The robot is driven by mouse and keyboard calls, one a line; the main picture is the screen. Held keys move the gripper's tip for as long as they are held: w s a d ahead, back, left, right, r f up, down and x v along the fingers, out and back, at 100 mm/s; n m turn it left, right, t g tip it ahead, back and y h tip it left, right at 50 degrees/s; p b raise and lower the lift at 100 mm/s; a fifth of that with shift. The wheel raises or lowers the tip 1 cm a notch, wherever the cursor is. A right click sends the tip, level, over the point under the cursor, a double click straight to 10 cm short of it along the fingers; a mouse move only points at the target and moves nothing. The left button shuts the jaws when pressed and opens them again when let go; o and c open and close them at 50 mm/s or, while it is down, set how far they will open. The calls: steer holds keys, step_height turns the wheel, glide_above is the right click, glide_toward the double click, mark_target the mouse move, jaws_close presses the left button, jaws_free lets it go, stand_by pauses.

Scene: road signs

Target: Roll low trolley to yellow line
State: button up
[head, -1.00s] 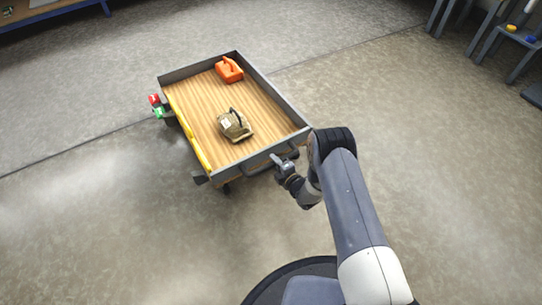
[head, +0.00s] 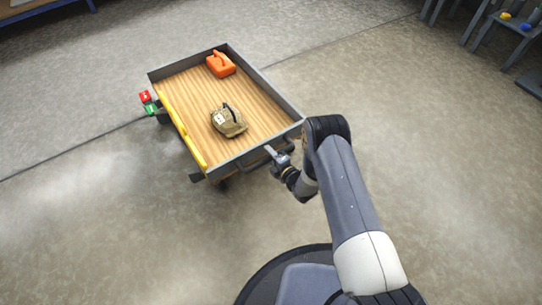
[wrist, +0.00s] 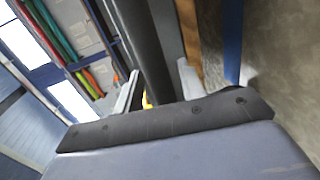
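The low trolley (head: 164,85) has a wooden deck with a grey rim and stands left of centre in the head view. A yellow strip (head: 184,132) runs along its left side. A dark handle (head: 254,169) sits on its near end. My gripper (head: 275,154) is at the right part of that handle. In the wrist view, a dark bar (wrist: 147,45) passes between my two fingers (wrist: 157,88), which stand apart with a gap visible beside the bar. I see no yellow line on the floor.
An orange canister (head: 221,65) and a tan object with a dark handle (head: 229,121) lie on the deck. Red and green items (head: 148,102) hang at its left side. A dark seam (head: 70,152) crosses the floor. Shelving stands at top right. The floor around is clear.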

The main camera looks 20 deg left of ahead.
steer(key=shift+d, duration=0.1)
steer(key=p+v, duration=0.4)
steer(key=v, duration=0.6)
steer(key=shift+s+d, duration=0.25)
steer(key=shift+s, duration=0.05)
steer(key=shift+r, duration=0.15)
steer(key=b+x, duration=0.4)
steer(key=x, duration=0.7)
steer(key=shift+s+d, duration=0.4)
steer(key=shift+d, duration=0.05)
